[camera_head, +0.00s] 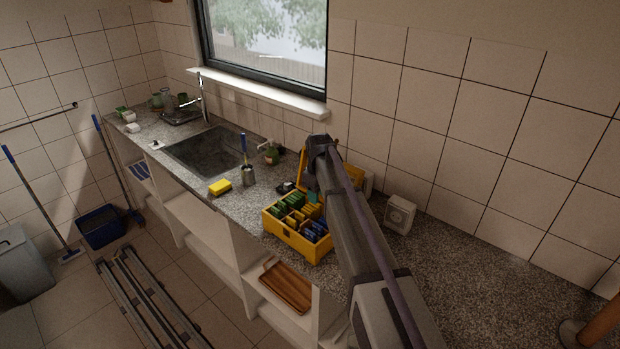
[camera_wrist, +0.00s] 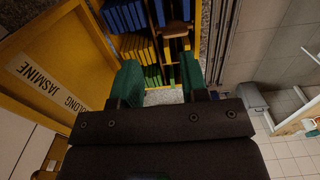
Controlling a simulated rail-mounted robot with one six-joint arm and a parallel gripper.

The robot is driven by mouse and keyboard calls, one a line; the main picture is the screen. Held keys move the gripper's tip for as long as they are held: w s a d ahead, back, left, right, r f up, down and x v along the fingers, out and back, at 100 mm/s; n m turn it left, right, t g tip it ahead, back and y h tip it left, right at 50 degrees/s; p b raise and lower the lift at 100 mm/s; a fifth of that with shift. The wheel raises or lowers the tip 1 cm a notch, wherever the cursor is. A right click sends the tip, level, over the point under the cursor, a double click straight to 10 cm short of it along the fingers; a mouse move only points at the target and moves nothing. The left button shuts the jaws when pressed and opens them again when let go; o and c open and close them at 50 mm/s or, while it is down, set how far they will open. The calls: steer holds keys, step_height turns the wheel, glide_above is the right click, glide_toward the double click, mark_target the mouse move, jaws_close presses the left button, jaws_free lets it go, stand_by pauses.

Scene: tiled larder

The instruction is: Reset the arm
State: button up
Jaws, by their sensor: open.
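My gripper (camera_wrist: 162,78) shows in the wrist view with its two green fingertips apart and nothing held between them. It is over or close to the near edge of an open yellow tea box; the exact gap is unclear. In the head view my arm reaches across the counter and its end covers part of the box. The yellow box (camera_head: 287,240) stands on the counter, its compartments holding green, yellow and blue packets. Its raised lid (camera_wrist: 62,62) carries labels reading "JASMINE" and "OOLONG" in the wrist view.
On the granite counter (camera_head: 478,272) are a yellow sponge (camera_head: 220,187), a metal cup with a brush (camera_head: 248,176), a soap bottle (camera_head: 270,153) and a white boxy item (camera_head: 399,214). The sink (camera_head: 207,150) lies farther left. A wooden tray (camera_head: 286,287) sits on the shelf below.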

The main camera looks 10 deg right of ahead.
steer(key=s+f+m+b, duration=0.2)
steer(key=s+f+b, duration=0.1)
steer(key=s, duration=0.8)
steer(key=s+f+m+b, duration=0.3)
steer(key=s+f+b, duration=0.1)
steer(key=s, duration=0.6)
steer(key=s+f+m+b, duration=0.2)
steer(key=s+f+b, duration=0.2)
steer(key=s, duration=0.7)
steer(key=shift+s+m, duration=0.3)
steer(key=shift+s, duration=0.05)
